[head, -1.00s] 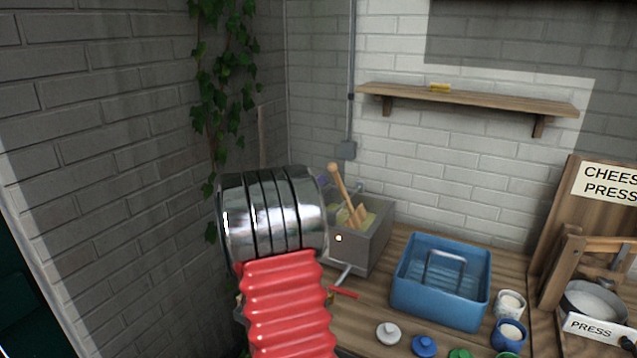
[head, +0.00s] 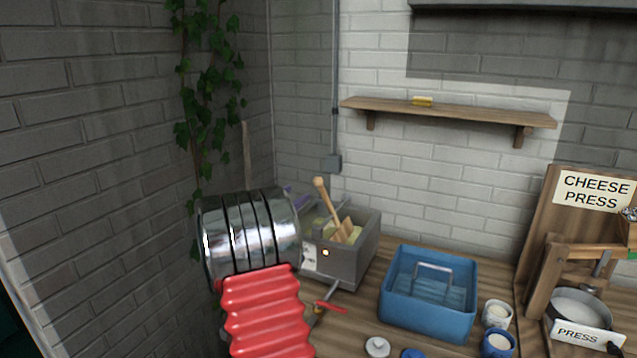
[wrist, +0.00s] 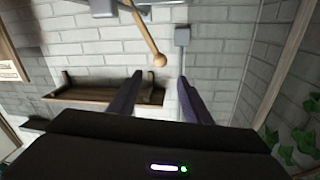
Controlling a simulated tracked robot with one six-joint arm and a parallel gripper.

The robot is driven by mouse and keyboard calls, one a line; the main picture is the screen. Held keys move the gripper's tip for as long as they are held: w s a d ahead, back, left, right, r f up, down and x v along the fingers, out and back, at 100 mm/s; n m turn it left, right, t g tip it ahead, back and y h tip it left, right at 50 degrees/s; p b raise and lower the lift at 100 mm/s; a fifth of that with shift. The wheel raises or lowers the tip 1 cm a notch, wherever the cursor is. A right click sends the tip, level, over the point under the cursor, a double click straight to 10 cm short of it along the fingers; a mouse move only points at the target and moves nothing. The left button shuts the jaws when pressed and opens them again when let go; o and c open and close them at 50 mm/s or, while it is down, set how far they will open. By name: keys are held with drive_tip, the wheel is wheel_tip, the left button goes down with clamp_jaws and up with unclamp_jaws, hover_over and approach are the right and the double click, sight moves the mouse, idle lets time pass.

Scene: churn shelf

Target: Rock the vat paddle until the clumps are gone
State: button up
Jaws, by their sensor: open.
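The grey vat (head: 368,256) stands on the wooden counter, with yellowish clumps (head: 356,234) visible inside. The wooden paddle (head: 327,200) leans in it, its round-knobbed handle rising up to the left. In the wrist view the paddle handle (wrist: 147,33) hangs in from the top, its knob in line with the gap between my dark purple fingers. My gripper (wrist: 160,77) is open, and the fingers look apart from the handle. In the head view my gripper is mostly hidden behind my arm; a bit of purple shows left of the handle.
A blue tub (head: 428,313) with a metal handle stands right of the vat. Small cups (head: 497,314) and lids (head: 377,346) are near the front. The cheese press (head: 537,270) is at the right. A red-handled tap (head: 330,307) juts out below the vat. A shelf (head: 450,112) hangs above.

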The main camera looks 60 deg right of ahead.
sight(315, 182)
drive_tip(key=shift+n, duration=0.5)
drive_tip(key=d, duration=1.3)
drive_tip(key=shift+s+d+f, duration=0.1)
drive_tip(key=shift+s+d, duration=0.25)
drive_tip(key=shift+d, duration=0.05)
drive_tip(key=shift+c, duration=0.4)
clamp_jaws()
